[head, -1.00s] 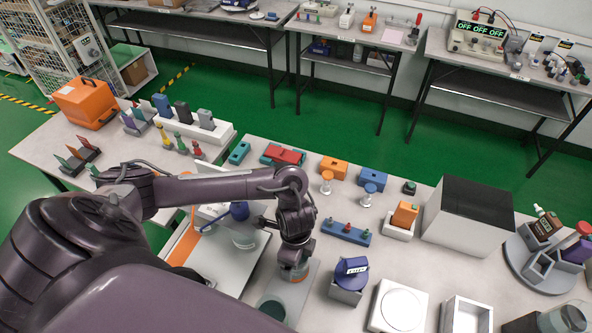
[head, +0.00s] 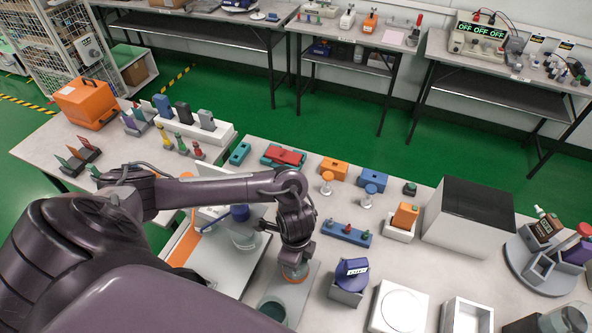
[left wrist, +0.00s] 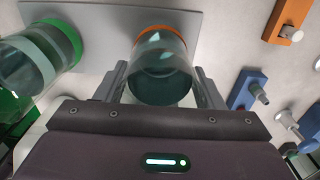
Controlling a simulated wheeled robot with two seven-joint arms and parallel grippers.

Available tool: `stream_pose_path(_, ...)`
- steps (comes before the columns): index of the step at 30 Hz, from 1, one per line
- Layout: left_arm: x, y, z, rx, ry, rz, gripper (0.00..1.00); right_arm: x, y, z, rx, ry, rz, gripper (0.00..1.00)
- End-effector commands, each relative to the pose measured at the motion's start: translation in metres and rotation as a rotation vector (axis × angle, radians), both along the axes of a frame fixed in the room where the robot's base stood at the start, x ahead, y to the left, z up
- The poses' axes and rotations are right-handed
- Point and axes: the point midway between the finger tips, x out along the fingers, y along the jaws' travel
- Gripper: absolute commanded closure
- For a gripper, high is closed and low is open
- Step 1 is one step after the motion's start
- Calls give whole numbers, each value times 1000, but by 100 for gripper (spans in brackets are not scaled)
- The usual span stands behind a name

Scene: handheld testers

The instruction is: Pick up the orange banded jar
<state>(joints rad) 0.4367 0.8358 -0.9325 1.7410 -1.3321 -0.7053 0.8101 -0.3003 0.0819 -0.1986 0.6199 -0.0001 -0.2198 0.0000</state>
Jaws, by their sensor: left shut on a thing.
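The orange banded jar (left wrist: 160,76) is clear glass with an orange band at its far end. In the left wrist view it sits between the two fingers of my left gripper (left wrist: 161,86), which are shut on it. In the head view the jar (head: 294,273) shows just below my left gripper (head: 295,263), largely hidden by it, over a grey mat. I cannot tell whether its base touches the mat. My right gripper is not in view.
A green banded jar (left wrist: 38,58) stands close beside the held jar on the mat. A blue tester in a grey holder (head: 347,293) and a white round-topped device (head: 399,308) stand to the right. A blue block with pegs (head: 346,234) lies behind.

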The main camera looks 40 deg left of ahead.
Motion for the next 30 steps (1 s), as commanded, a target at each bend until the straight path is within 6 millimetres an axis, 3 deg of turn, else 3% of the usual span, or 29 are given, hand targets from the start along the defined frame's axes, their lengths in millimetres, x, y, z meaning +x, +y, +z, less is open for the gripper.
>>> stream_pose_path(5, 1, 0, 5, -1, -3, 0, 79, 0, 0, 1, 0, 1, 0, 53)
stream_pose_path(11, 2, 0, 26, -2, -7, -2, 79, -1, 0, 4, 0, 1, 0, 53)
stream_pose_path(21, 4, 1, 124, 1, -10, -3, 79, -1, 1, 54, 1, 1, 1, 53)
stream_pose_path(30, 2, 0, 182, -1, -5, -1, 79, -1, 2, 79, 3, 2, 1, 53)
